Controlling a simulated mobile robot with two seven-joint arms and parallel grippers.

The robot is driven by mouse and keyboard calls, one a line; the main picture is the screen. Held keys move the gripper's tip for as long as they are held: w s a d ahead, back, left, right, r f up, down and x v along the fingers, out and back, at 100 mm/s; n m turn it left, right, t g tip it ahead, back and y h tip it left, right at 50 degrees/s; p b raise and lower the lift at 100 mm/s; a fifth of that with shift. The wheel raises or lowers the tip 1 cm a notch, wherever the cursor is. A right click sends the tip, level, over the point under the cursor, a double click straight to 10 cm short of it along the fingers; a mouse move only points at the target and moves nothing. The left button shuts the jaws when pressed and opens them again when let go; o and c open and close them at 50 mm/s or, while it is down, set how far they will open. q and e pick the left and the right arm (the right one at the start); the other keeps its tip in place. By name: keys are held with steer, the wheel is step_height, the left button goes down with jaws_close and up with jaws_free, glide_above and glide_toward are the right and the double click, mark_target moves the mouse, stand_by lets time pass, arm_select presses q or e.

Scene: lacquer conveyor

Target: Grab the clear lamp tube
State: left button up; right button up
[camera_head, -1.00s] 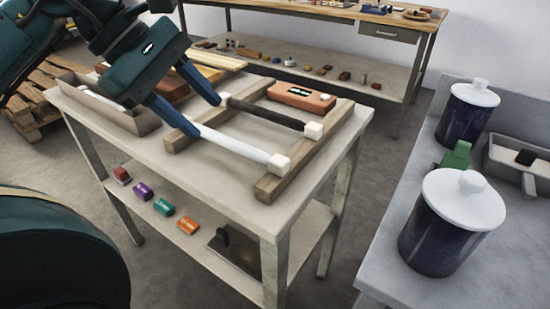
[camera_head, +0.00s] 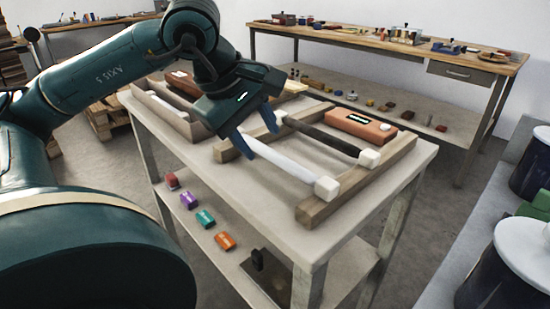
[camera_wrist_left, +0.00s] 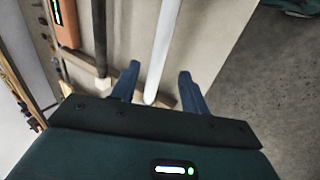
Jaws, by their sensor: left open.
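A white, pale lamp tube (camera_head: 290,166) with white end caps lies across two wooden rails of a rack on the table; its far end is hidden behind my fingers. My left gripper (camera_head: 261,142) is open and empty at the tube's far end, pointing down. In the left wrist view, the tube (camera_wrist_left: 159,45) runs between the two blue fingers of the left gripper (camera_wrist_left: 159,70), with a gap on each side. I cannot tell how far above the tube the fingertips are. My right gripper is not in view.
A dark tube (camera_head: 325,140) lies parallel on the same rails (camera_head: 320,208), close by. An orange box (camera_head: 360,127) lies beyond it. A long tray (camera_head: 150,101) with a white tube stands at the left. Small coloured blocks lie on the lower shelf. Lidded jars stand at right.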

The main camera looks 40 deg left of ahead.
mark_target(269, 152)
arm_select(q)
steer(key=x, duration=0.4)
steer(key=shift+w, duration=0.15)
steer(key=shift+r, duration=0.1)
steer(key=shift+c, duration=0.3)
jaws_close()
